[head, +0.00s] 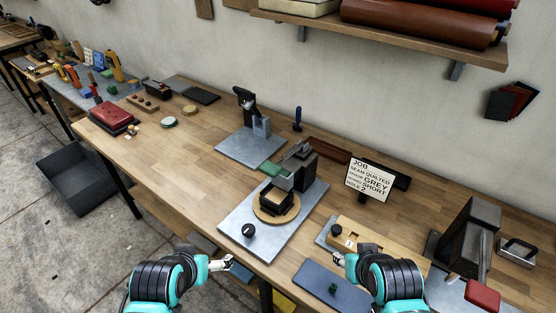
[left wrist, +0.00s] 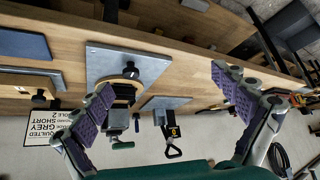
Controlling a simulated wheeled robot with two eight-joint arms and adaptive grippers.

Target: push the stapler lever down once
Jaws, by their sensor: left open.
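No stapler is labelled, so I cannot tell for certain which bench device it is. A dark grey device (head: 468,238) with a red pad (head: 483,294) at its front stands on a metal plate at the right. A centre press (head: 297,170) with a green handle (head: 272,169) stands on a grey plate, and its plate (left wrist: 110,62) also shows in the left wrist view. My left gripper (head: 228,262) is open and empty, in front of the bench edge, left of the centre plate. Its spread fingers (left wrist: 160,80) show in the left wrist view. My right gripper (head: 346,258) is beside a wooden block; its jaws are unclear.
A black upright tool (head: 247,108) stands on another plate behind. A job card (head: 369,180) stands at the back. A wooden block (head: 365,240), a blue-grey plate (head: 325,284) and a metal tray (head: 518,251) crowd the right. The bench's left middle (head: 165,155) is mostly clear.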

